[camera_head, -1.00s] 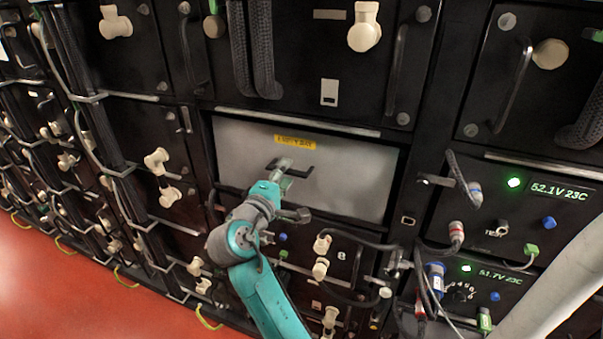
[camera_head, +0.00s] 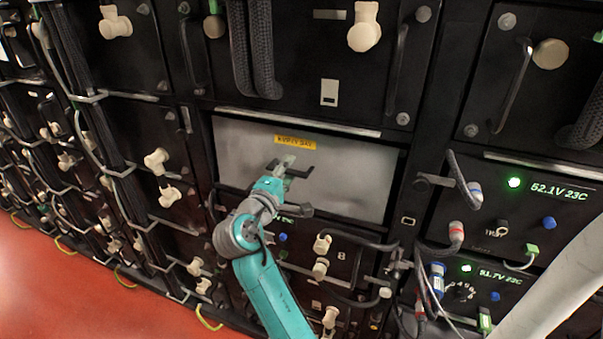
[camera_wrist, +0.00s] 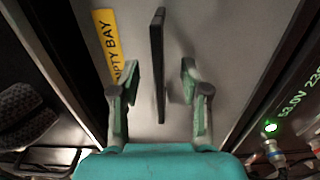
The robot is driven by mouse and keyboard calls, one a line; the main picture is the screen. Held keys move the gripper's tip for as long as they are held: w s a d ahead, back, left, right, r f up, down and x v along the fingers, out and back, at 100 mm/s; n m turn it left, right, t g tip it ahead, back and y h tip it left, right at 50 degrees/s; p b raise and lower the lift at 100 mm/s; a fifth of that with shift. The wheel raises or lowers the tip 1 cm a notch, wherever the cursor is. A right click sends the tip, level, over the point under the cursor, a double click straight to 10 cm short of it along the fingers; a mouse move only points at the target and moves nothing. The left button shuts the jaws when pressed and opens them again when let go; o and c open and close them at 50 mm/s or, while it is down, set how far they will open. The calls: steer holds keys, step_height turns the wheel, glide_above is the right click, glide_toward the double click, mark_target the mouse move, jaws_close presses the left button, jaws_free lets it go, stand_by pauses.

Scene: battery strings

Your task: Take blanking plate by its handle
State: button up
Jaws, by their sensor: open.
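The blanking plate (camera_head: 345,185) is a grey panel set in a black rack bay. It carries a yellow label (camera_head: 295,142), which reads "EMPTY BAY" in the wrist view (camera_wrist: 108,45). Its black bar handle (camera_head: 302,174) is near the middle of the plate. In the wrist view the handle (camera_wrist: 158,60) stands upright in the picture, between the two fingers. My gripper (camera_wrist: 163,85) is open, one finger on each side of the handle, with a gap showing on both sides. In the head view my gripper (camera_head: 284,168) covers part of the handle.
Battery modules with pale connectors (camera_head: 320,268) and cables lie just below the plate. At right are units with green displays (camera_head: 560,190). Thick braided cables (camera_head: 262,50) hang above. The red floor (camera_head: 70,290) is open at lower left.

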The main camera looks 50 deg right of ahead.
steer(key=shift+w+d, duration=0.15)
steer(key=shift+d, duration=0.25)
stand_by(0.3)
jaws_close()
steer(key=shift+r, duration=0.7)
stand_by(0.4)
steer(key=v, duration=1.4)
stand_by(2.5)
steer(key=shift+a, duration=0.1)
stand_by(0.5)
